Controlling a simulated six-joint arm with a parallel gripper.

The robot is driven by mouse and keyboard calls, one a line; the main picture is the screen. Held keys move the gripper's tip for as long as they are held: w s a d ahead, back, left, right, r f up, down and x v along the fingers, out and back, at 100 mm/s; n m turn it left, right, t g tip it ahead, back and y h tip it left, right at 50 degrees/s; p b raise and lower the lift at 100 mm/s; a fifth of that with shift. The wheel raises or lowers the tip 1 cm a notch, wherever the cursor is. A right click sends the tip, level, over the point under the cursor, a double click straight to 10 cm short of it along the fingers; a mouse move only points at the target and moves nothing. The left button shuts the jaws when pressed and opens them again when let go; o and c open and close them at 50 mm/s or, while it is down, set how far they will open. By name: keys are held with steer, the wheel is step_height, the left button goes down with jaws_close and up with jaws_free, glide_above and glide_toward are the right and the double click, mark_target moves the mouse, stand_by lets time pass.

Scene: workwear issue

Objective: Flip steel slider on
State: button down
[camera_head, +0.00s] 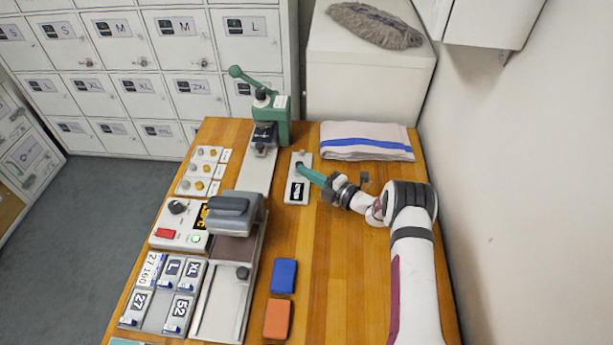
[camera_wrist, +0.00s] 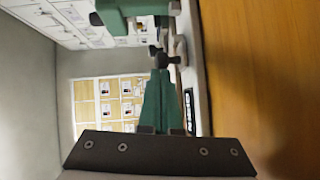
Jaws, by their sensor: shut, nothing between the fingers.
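The steel slider plate (camera_head: 306,182) lies on the wooden table right of the green press, with a dark label at its near end. A small grey knob (camera_head: 302,154) stands at its far end. My gripper (camera_head: 301,168) reaches in from the right, its green fingers shut and empty, with the tips over or against the middle of the plate. I cannot tell whether they touch it. In the wrist view my shut fingers (camera_wrist: 161,75) point along the plate (camera_wrist: 189,80), seen edge-on; a dark piece at their tips is unclear.
The green lever press (camera_head: 276,118) stands just beyond and left of the plate. A folded towel (camera_head: 365,141) lies behind my arm. A grey heat-press device (camera_head: 235,212), control box (camera_head: 180,225) and blue (camera_head: 283,276) and orange (camera_head: 278,318) pads are nearer. The table's right side is mostly clear.

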steer(key=shift+w, duration=0.9)
steer(key=shift+r, duration=0.1)
steer(key=s, duration=0.3)
steer(key=s+d, duration=0.1)
steer(key=shift+s+r, duration=0.2)
steer(key=shift+r, duration=0.1)
steer(key=v, duration=0.9)
steer(key=shift+s+d, duration=0.15)
steer(key=shift+d, duration=0.05)
